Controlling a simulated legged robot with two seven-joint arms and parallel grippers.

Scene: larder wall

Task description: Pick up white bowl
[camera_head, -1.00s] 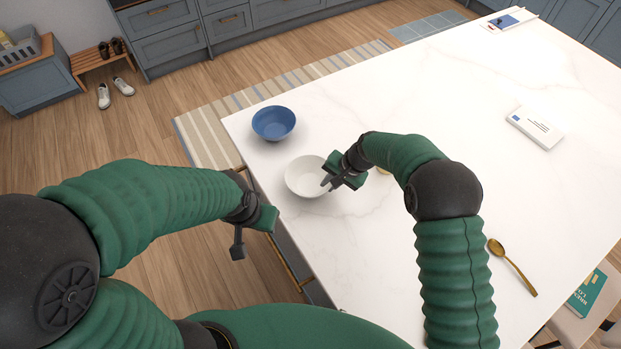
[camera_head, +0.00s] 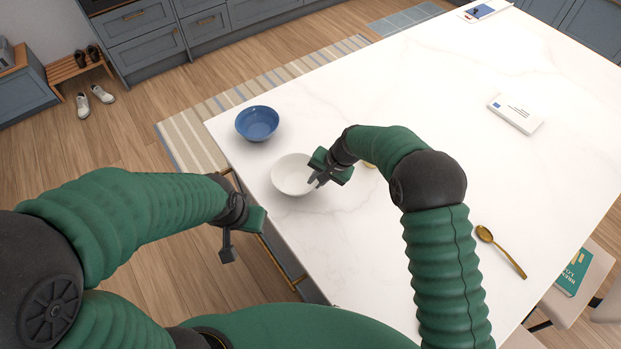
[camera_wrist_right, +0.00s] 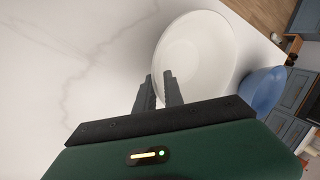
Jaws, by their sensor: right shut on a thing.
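The white bowl (camera_head: 288,177) is upright at the near left edge of the white table, just in front of the blue bowl. My right gripper (camera_head: 316,182) is at the bowl's right side, shut on its rim. In the right wrist view the two dark fingers (camera_wrist_right: 158,84) straddle the near rim of the white bowl (camera_wrist_right: 198,55). Whether the bowl is clear of the tabletop cannot be told. My left gripper (camera_head: 243,238) hangs apart from the bowl, beyond the table's left edge; its finger opening is unclear.
A blue bowl (camera_head: 257,122) stands behind the white bowl, near the table's corner. A gold spoon (camera_head: 500,250) and a white box-like book (camera_head: 516,113) lie to the right on the table (camera_head: 420,90). A small yellow thing (camera_head: 369,165) is partly hidden behind my right arm.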

